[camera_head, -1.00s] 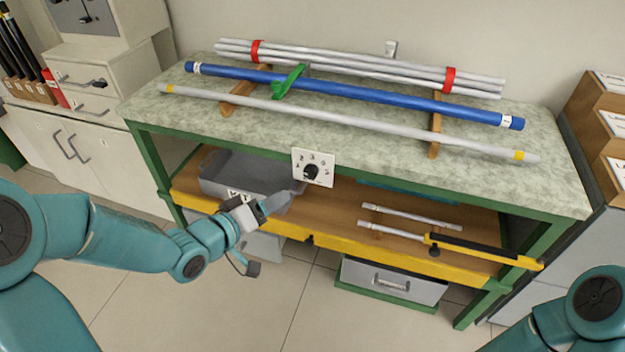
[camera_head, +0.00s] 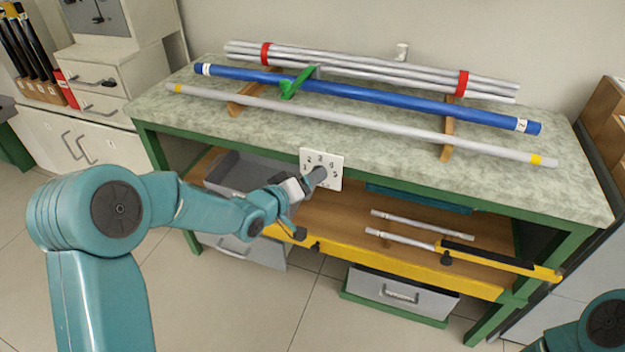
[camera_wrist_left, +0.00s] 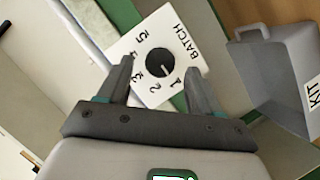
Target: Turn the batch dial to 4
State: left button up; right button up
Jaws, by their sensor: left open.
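The batch dial is a black knob (camera_wrist_left: 159,63) on a white plate (camera_head: 336,170) marked 1 to 5, on the bench's front edge. In the left wrist view, the knob's pale pointer mark is on the side of 1 and 2; which it meets exactly I cannot tell. My left gripper (camera_head: 318,178) is at the plate and covers the knob in the head view. In the left wrist view its two fingers are apart, with the knob showing between and beyond their tips. Contact is not clear. My right gripper is out of view.
The green-framed bench (camera_head: 400,155) holds a blue rod (camera_head: 400,101), a grey rod (camera_head: 330,122) and bundled rods with red bands. Below are a grey KIT bin (camera_head: 235,178), a wooden shelf with short rods (camera_head: 420,222), and a yellow front rail.

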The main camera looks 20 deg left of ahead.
pick_arm(q)
jog(key=shift+x, duration=1.1)
jog(key=shift+c, duration=0.3)
jog(key=c, duration=1)
